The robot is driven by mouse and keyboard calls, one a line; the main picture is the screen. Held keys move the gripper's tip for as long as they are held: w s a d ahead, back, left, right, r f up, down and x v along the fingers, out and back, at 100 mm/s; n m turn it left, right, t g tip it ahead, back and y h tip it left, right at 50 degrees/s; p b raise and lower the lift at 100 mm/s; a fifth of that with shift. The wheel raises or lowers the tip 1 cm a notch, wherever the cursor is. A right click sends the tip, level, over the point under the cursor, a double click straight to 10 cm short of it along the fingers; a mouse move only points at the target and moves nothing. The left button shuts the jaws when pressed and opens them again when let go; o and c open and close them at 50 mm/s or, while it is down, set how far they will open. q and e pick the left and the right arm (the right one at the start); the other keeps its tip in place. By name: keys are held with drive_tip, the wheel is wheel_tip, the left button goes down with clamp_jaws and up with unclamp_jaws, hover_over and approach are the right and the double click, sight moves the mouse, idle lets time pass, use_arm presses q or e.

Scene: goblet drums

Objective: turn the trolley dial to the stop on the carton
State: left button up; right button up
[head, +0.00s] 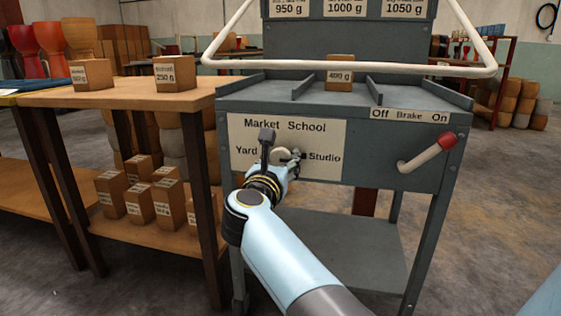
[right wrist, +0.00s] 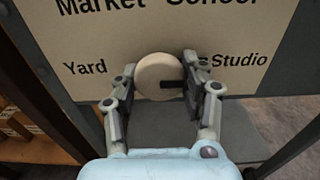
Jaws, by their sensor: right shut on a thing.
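The pale round dial (head: 278,154) is on the front panel of the grey trolley (head: 240,175), among the words Market, School, Yard and Studio. In the right wrist view the dial (right wrist: 156,70) has a dark mark pointing right, toward Studio. My right gripper (right wrist: 160,75) is shut on the dial, with one finger on each side; in the head view the gripper (head: 286,160) partly hides it. A carton labelled 400 g (head: 340,76) stands on the trolley top. A carton (head: 175,74) and another carton (head: 91,76) stand on the wooden table; their upper lines are too small to read surely.
A brake lever (head: 428,152) with a red knob sits at the panel's right, under an Off Brake On label. A white rail (head: 350,68) crosses above the trolley top. The wooden table (head: 130,95) stands close on the left, with several small cartons on its lower shelf.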

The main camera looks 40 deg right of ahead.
sight(284, 112)
drive_tip(key=o, duration=1.2)
drive_tip(key=shift+f, duration=0.1)
drive_tip(key=shift+c, duration=0.2)
wheel_tip(284, 112, up, 10)
